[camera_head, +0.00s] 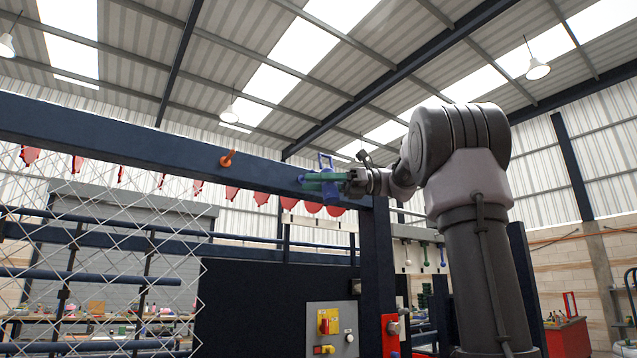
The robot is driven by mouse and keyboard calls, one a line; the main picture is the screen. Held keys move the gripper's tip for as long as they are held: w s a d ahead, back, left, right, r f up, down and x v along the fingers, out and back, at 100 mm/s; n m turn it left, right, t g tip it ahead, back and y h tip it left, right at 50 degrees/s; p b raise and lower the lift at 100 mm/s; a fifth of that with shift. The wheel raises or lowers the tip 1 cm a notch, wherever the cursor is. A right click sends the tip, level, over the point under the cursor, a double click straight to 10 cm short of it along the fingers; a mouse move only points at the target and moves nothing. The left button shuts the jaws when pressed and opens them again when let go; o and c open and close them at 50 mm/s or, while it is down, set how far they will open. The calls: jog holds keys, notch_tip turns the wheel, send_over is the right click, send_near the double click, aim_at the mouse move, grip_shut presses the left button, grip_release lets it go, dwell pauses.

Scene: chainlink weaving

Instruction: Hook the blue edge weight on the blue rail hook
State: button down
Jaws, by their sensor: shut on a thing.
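My gripper (330,182) is at the end of my arm, right of the picture's middle, in front of the dark blue rail (130,138). Part of the weight is hidden behind the fingers. A small blue knob (301,179) shows just left of the fingertips and looks like the blue rail hook. The rest of it is hidden, and I cannot tell whether the weight touches it. An orange rail hook (227,158) sticks out further left and is empty.
Chain-link mesh (100,260) hangs at the left below the rail. Red pennant-like pieces (232,193) hang along the rail's line. A dark post (377,260) and a control box (331,328) stand below my gripper. Small coloured weights (425,253) hang at the right.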

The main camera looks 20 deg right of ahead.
aim_at(297, 193)
jog(key=shift+w+a, duration=0.1)
jog(key=shift+w, duration=0.05)
jog(key=shift+w+a, duration=0.3)
jog(key=shift+w, duration=0.6)
jog(key=shift+w+a, duration=0.1)
jog(key=shift+w, duration=0.25)
dwell(0.6)
jog(key=shift+w+a, duration=0.3)
jog(key=shift+w, duration=0.6)
jog(key=shift+w+a, duration=0.25)
jog(key=shift+w, duration=0.6)
jog(key=shift+w+a, duration=0.3)
jog(key=shift+w, duration=0.6)
jog(key=shift+f, duration=0.15)
jog(key=shift+f, duration=0.7)
